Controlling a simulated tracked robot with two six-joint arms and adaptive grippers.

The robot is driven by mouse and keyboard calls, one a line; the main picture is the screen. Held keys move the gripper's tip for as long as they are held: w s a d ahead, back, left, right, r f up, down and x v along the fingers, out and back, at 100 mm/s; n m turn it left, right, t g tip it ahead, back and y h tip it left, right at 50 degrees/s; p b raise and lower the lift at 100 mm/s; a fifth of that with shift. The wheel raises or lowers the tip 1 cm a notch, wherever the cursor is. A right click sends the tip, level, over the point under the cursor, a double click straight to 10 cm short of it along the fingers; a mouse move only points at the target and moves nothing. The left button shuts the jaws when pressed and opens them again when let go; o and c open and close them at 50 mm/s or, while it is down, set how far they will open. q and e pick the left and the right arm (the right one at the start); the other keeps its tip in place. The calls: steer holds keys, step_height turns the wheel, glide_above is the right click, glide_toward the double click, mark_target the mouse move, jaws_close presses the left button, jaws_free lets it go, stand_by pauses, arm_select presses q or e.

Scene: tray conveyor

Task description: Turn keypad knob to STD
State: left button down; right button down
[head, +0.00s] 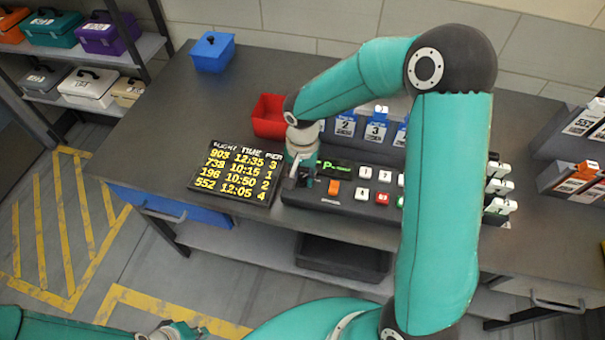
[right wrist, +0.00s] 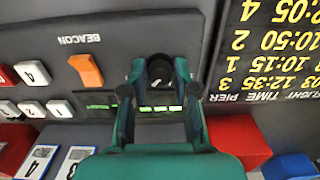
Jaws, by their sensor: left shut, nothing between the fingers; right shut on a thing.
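The keypad (head: 350,209) is a dark console on the desk, with an orange switch, white number keys and a small green display. Its dark knob (right wrist: 160,70) shows between my right fingertips in the right wrist view. My right gripper (head: 302,178) reaches down to the console's left end and is shut on the knob; it also shows in the right wrist view (right wrist: 160,82). The knob's markings, including any STD label, are hidden or unreadable, so its setting cannot be told. My left gripper (head: 172,332) is shut and empty at the bottom edge, away from the desk.
A flight board (head: 243,173) lies left of the console. A red bin (head: 269,117) and blue numbered holders (head: 345,125) stand behind it. A blue box (head: 212,52) sits at the desk's back left. My right arm covers the console's right part.

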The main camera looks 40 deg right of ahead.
steer(key=shift+w+n+b, duration=0.1)
steer(key=shift+n+b, duration=0.2)
steer(key=shift+n, duration=0.2)
steer(key=n+b, duration=0.1)
steer(key=n, duration=0.1)
steer(key=shift+n, duration=0.4)
steer(key=n+b, duration=0.1)
steer(key=n, duration=0.3)
steer(key=shift+b, duration=0.3)
steer(key=n, duration=1)
steer(key=shift+r, duration=0.1)
steer(key=shift+w, duration=0.1)
steer(key=c, duration=0.9)
jaws_free()
